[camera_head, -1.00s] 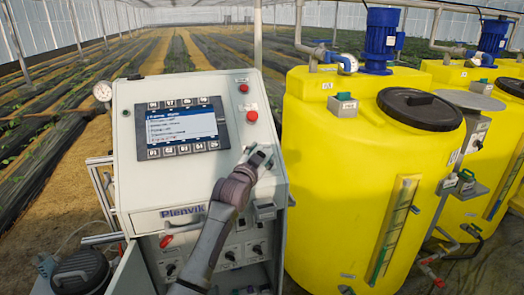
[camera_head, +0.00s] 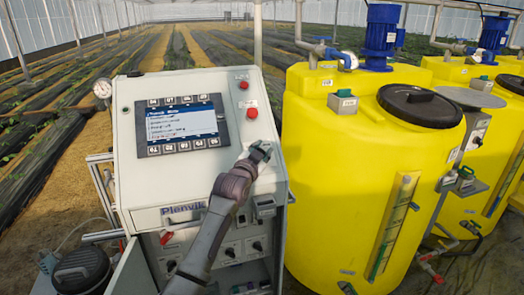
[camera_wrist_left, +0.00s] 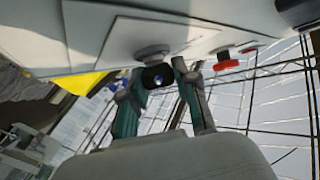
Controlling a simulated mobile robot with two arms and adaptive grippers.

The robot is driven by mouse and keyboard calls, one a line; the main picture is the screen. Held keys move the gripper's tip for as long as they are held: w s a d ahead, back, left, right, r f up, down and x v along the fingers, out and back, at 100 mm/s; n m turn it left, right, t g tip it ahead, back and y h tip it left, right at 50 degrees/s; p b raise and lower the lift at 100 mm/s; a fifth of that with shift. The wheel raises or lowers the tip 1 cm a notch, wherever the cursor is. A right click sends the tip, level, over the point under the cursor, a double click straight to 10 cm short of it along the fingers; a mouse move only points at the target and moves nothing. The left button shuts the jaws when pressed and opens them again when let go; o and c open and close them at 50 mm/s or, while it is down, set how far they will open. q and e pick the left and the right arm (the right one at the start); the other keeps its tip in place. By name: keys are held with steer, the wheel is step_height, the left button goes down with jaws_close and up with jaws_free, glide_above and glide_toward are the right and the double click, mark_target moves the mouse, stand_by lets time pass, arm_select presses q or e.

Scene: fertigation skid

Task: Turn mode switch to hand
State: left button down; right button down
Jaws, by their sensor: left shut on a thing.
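The control cabinet (camera_head: 135,185) is light grey with a sloping front panel. My left gripper (camera_head: 262,152) is at the right part of this panel, below the red button. In the left wrist view its two greenish fingers (camera_wrist_left: 158,75) are shut on the mode switch (camera_wrist_left: 157,77), a black round knob on a grey collar standing out from the panel. In the head view the gripper hides the knob, so its pointer position cannot be read. My right gripper is not in view.
A screen with keys (camera_head: 182,124) is left of the gripper. A red button (camera_head: 252,113) and a smaller red one (camera_head: 243,85) are above it. A yellow tank (camera_head: 325,185) stands close on the right. The cabinet's lower door (camera_head: 133,272) hangs open.

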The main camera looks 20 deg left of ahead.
arm_select(q)
steer(key=m+h, duration=0.1)
steer(key=m+g+h+p, duration=0.1)
steer(key=shift+a+r+m, duration=0.15)
steer(key=shift+m, duration=0.15)
steer(key=shift+m+g+h+b, duration=0.3)
steer(key=shift+m+g+h, duration=0.4)
steer(key=shift+m, duration=0.2)
steer(key=shift+f+m+g+h+b, duration=0.35)
steer(key=shift+m+g+h+b, duration=0.45)
steer(key=shift+m+b, duration=0.4)
steer(key=shift+d+r+m+g+h+b, duration=0.1)
steer(key=shift+m+g+h+b, duration=0.2)
steer(key=shift+m+g+b, duration=0.35)
steer(key=shift+d+r+m+g+h+b, duration=0.1)
steer(key=shift+m+g+h+b, duration=0.2)
steer(key=shift+m+g+b, duration=0.35)
steer(key=c, duration=0.8)
jaws_free()
steer(key=shift+c, duration=0.2)
